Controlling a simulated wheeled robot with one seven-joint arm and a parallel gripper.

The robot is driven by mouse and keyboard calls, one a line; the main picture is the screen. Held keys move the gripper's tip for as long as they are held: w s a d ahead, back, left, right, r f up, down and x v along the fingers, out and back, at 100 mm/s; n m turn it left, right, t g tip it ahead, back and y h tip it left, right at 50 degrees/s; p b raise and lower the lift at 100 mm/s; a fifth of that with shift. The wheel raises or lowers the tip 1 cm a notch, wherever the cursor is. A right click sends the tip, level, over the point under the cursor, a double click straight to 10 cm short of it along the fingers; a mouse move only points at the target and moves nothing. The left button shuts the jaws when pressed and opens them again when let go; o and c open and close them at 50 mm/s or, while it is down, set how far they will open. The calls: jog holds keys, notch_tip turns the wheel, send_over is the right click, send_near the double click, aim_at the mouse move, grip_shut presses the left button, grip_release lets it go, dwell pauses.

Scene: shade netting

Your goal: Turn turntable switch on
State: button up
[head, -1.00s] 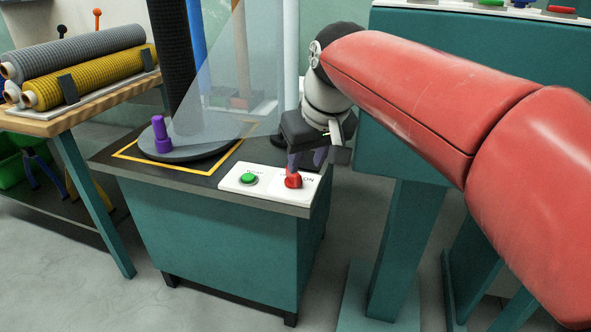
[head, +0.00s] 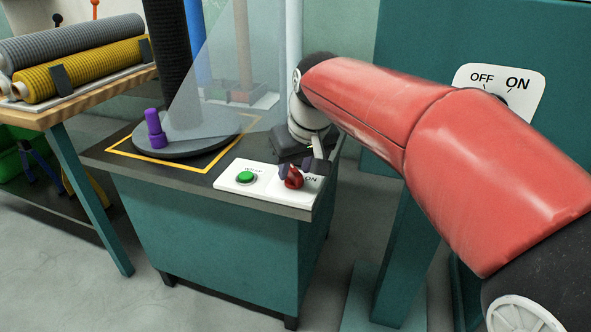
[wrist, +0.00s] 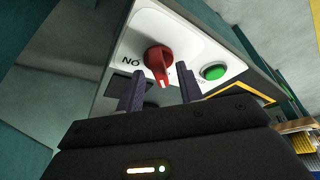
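The turntable switch is a red rotary knob (head: 293,177) on a white control plate (head: 233,188) at the cabinet's front right corner. "ON" shows right of it; the other label is mostly hidden. In the wrist view the knob (wrist: 159,60) appears upside down, its white-marked end pointing toward my gripper, not at the "ON" label. My gripper (head: 303,169) is low behind the knob. Its two purple fingers (wrist: 162,88) are apart, one on each side of the knob's pointer end. I cannot tell whether they touch it. The turntable (head: 187,138) stands left of the plate.
A green button (head: 247,176) sits left of the knob. A purple post (head: 155,129) stands on the turntable, beside a dark roll and clear film. Another OFF/ON panel (head: 500,84) is on the teal cabinet at right. A table with rolls (head: 75,60) is at left.

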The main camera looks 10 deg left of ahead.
jog(key=shift+w+a+f, duration=0.1)
jog(key=shift+f, duration=0.25)
grip_shut()
